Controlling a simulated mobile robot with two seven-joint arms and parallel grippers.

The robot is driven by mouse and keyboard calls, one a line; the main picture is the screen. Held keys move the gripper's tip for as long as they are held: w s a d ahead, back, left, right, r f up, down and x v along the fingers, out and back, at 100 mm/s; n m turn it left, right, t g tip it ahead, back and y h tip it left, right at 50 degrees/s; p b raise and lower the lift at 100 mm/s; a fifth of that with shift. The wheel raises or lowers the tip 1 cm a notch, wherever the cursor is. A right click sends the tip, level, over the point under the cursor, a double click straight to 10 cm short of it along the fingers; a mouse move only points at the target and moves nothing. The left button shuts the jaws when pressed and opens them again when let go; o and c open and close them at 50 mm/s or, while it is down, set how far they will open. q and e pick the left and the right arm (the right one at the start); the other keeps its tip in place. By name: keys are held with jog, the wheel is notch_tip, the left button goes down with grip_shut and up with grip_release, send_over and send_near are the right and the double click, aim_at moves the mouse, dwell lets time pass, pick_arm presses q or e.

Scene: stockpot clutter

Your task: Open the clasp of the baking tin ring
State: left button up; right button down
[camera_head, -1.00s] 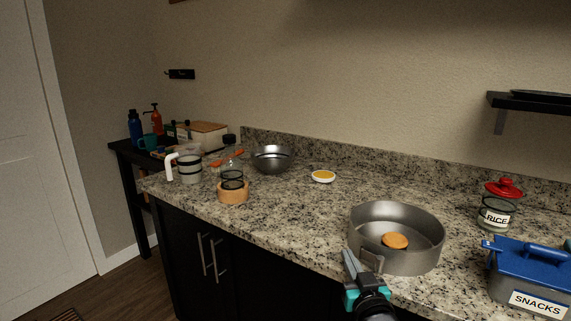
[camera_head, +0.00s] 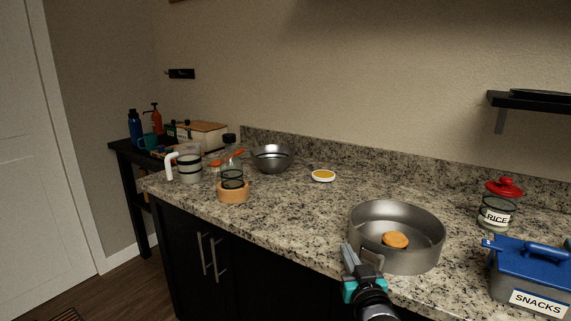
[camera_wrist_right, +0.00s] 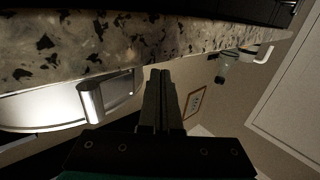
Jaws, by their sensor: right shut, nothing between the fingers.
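The baking tin ring (camera_head: 418,259) is a round grey metal tin on the counter at the right of the head view. Its clasp (camera_head: 371,260) is on the wall at the front left. In the right wrist view the clasp (camera_wrist_right: 91,101) stands out from the shiny tin wall (camera_wrist_right: 35,112), left of my fingers. I cannot tell whether it is latched. My right gripper (camera_head: 346,247) is shut and empty, just left of the clasp and seemingly apart from it. The right wrist view shows its closed fingers (camera_wrist_right: 161,75). My left gripper is not in view.
An orange-brown disc (camera_head: 396,240) lies inside the ring. A blue-lidded snacks box (camera_head: 529,276) and a red-lidded rice jar (camera_head: 497,215) stand to the right. A small white dish (camera_head: 323,176) and a metal bowl (camera_head: 272,158) stand farther back.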

jog(key=shift+w, duration=0.2)
jog(key=shift+w+d, duration=0.3)
jog(key=shift+w, duration=0.2)
jog(key=shift+w+d, duration=0.1)
jog(key=shift+w+d, duration=0.3)
dwell(0.3)
